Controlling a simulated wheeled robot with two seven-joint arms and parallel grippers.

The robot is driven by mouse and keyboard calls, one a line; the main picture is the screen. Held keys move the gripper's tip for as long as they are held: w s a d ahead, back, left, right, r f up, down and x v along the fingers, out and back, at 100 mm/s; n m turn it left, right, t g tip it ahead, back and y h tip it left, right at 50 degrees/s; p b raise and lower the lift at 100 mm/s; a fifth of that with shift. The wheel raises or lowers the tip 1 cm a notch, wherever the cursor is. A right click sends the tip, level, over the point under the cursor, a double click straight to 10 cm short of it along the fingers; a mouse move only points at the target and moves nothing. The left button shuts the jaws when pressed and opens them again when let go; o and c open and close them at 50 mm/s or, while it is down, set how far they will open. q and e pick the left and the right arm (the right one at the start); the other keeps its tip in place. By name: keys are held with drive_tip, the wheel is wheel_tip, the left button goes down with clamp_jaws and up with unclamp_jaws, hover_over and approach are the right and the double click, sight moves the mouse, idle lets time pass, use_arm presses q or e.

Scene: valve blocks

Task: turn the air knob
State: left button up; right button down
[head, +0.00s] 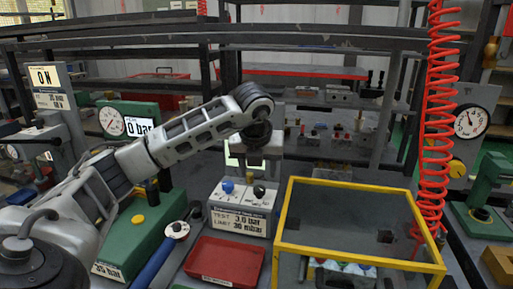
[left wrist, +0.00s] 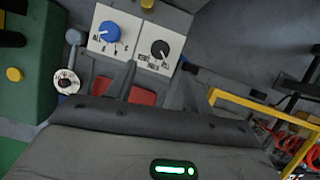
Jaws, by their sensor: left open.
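A grey test box (head: 240,212) carries a blue knob (head: 228,186) and a black knob (head: 259,191). In the left wrist view the blue knob (left wrist: 109,32) has letter marks, and the black knob (left wrist: 160,49) has small word labels. A yellow knob (head: 457,167) sits below a round gauge at the right of the head view. I cannot read which one is labelled air. My left gripper (head: 253,172) is above and behind the test box, pointing down. In the left wrist view its fingers (left wrist: 157,86) are apart, with nothing between them. My right gripper is out of view.
A red tray (head: 226,261) lies in front of the test box. A yellow-framed clear case (head: 355,184) stands to its right. A green block (head: 143,232) and a blue-handled tool (head: 156,260) are at left. A red coiled hose (head: 436,110) hangs at right.

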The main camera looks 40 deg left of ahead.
use_arm(q)
drive_tip(key=v, duration=0.8)
drive_tip(key=shift+r, duration=0.3)
drive_tip(key=shift+f, duration=0.1)
